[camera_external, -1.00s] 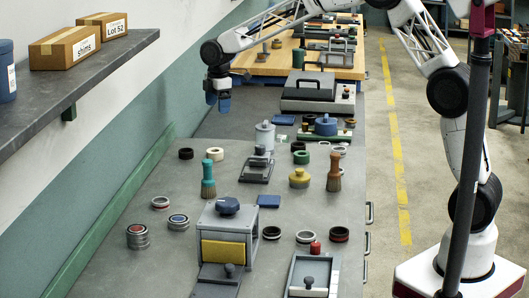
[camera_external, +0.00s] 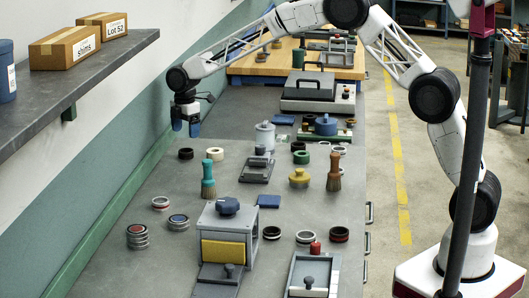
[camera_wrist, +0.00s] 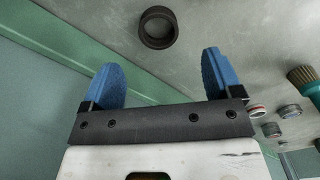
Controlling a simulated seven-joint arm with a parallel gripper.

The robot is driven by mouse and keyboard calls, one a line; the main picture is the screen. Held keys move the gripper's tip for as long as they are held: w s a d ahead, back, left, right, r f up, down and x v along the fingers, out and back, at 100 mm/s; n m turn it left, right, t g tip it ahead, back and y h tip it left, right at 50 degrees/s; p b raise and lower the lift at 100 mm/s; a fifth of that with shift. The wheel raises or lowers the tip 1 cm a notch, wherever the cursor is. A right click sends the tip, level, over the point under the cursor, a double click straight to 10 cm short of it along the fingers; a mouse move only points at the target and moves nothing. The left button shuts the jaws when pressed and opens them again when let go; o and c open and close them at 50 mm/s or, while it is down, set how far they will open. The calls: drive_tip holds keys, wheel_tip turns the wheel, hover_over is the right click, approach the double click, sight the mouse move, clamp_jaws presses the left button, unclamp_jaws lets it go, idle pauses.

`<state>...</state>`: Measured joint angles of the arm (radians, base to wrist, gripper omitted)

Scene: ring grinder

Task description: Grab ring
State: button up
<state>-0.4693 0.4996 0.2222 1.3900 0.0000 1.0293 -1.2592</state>
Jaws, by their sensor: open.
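My gripper (camera_external: 186,128) is open and empty, with two blue fingers pointing down above the far left part of the grey bench. It also shows in the wrist view (camera_wrist: 162,78). A black ring (camera_external: 186,154) lies on the bench just below the fingers in the external view. In the wrist view a dark ring (camera_wrist: 158,27) lies ahead of the fingertips, between their lines and apart from them. A cream ring (camera_external: 216,154) lies to its right. Other rings lie nearer: one with a red inside (camera_external: 160,203), a stack with a red inside (camera_external: 138,236) and a stack with a blue inside (camera_external: 178,221).
A teal-handled brush (camera_external: 208,180) stands to the near right of the black ring. A grey grinder box (camera_external: 228,229) stands nearer. A green rail (camera_external: 113,205) runs along the wall. A shelf (camera_external: 100,70) with boxes juts out at left.

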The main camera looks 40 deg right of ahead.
sight(190, 149)
drive_tip(key=shift+f, duration=1.25)
drive_tip(key=shift+f, duration=0.1)
drive_tip(key=shift+w+f, duration=0.1)
drive_tip(key=shift+f, duration=2.4)
drive_tip(key=shift+c, duration=0.3)
drive_tip(key=c, duration=1)
